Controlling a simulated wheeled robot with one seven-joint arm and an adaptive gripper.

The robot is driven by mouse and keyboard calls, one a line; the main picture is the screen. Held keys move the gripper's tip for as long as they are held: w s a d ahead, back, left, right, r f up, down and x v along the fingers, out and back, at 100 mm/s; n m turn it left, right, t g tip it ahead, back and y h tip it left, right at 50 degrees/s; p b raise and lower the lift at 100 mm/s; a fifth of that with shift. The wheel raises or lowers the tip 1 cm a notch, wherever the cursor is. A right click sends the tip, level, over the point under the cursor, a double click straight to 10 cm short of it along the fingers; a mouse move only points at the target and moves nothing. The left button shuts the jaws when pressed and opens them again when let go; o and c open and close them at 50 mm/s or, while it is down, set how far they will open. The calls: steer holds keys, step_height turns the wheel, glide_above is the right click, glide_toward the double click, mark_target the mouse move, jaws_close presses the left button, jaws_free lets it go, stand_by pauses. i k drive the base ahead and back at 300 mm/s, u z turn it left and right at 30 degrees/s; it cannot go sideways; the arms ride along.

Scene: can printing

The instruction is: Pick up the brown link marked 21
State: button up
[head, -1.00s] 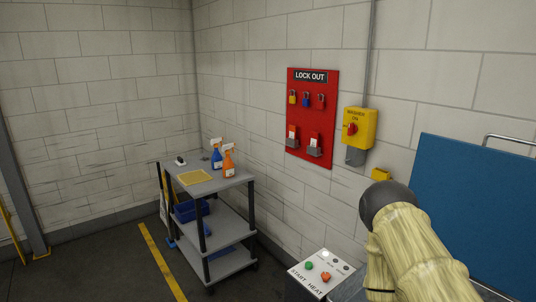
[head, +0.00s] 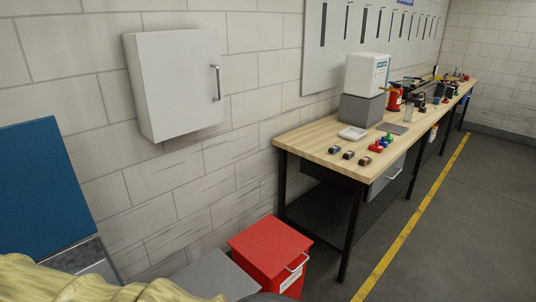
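Several small items lie on the wooden workbench (head: 318,140). Three small dark blocks with brownish and blue parts sit in a row near its front left end: a left block (head: 334,149), a middle block (head: 348,154) and a right block (head: 364,160). They are too small for me to read any number, so I cannot tell whether one is the brown link marked 21. My arm in its pale yellow cover shows at the bottom left, well short of the bench. My gripper is not in view.
A red bin (head: 268,250) stands on the floor left of the bench. A white tray (head: 353,133) and a white dispenser on a grey box (head: 362,108) are on the bench. A white wall cabinet (head: 176,85) hangs left. The floor right of the bench is clear.

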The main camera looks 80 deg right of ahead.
mark_target(363, 162)
steer(key=z, duration=3.55)
steer(key=i, duration=0.65)
steer(key=z, duration=0.05)
